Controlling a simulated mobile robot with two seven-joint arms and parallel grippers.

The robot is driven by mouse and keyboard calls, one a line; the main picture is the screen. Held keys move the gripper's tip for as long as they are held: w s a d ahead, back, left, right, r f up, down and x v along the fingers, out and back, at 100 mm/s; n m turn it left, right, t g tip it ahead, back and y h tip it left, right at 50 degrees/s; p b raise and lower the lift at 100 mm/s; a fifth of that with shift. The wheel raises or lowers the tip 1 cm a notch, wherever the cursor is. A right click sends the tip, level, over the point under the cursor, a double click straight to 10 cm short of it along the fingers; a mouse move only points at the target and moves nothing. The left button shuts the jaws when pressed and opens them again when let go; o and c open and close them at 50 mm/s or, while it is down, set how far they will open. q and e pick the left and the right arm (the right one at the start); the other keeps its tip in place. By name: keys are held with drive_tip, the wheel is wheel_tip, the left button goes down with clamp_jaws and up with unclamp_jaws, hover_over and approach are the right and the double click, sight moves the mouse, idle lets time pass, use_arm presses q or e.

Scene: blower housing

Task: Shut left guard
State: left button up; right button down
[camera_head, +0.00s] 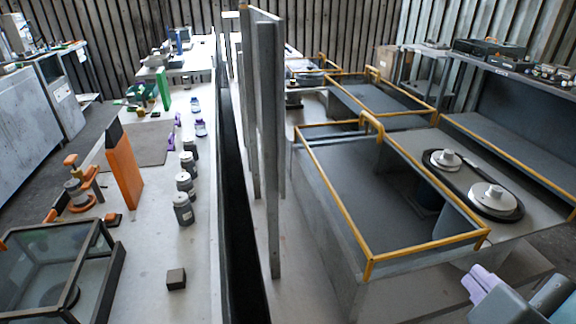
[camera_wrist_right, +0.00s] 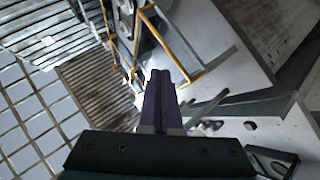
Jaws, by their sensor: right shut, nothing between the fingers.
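A near clear guard with a yellow-edged frame (camera_head: 333,197) and a raised yellow handle stands on the right-hand bench. Two pale discs (camera_head: 490,197) in a black loop lie uncovered beside it to the right. A second yellow-edged guard (camera_head: 341,95) stands behind. I cannot tell for sure which one is the left guard. My right gripper (camera_head: 480,284), with pale purple fingers, is low at the right, apart from the near guard. It is shut and empty. In the right wrist view, its dark purple fingers (camera_wrist_right: 161,90) lie together, with yellow edging (camera_wrist_right: 165,42) beyond. My left gripper is out of view.
Tall grey posts (camera_head: 268,150) and a dark gap divide the two benches. A shelf with equipment (camera_head: 488,50) stands at the back right.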

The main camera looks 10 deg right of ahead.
use_arm(q)
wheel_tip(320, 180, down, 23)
drive_tip(key=b, duration=1.9)
use_arm(e)
drive_tip(key=w+a+f+n+t+y, duration=0.2)
drive_tip(key=w+a+f+n+t, duration=0.1)
drive_tip(key=a+f+n+t, duration=0.75)
use_arm(q)
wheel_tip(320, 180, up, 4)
drive_tip(key=p, duration=0.4)
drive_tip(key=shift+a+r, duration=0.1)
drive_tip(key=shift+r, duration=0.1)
use_arm(e)
drive_tip(key=w+d+f+m+g, duration=0.1)
drive_tip(key=w+d+f+g, duration=0.1)
drive_tip(key=w+d, duration=0.3)
drive_tip(key=f+x, duration=0.1)
drive_tip(key=x, duration=0.3)
drive_tip(key=shift+w+a, duration=0.15)
drive_tip(key=shift+w, duration=0.3)
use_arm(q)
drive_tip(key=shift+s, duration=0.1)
use_arm(e)
drive_tip(key=shift+g, duration=0.25)
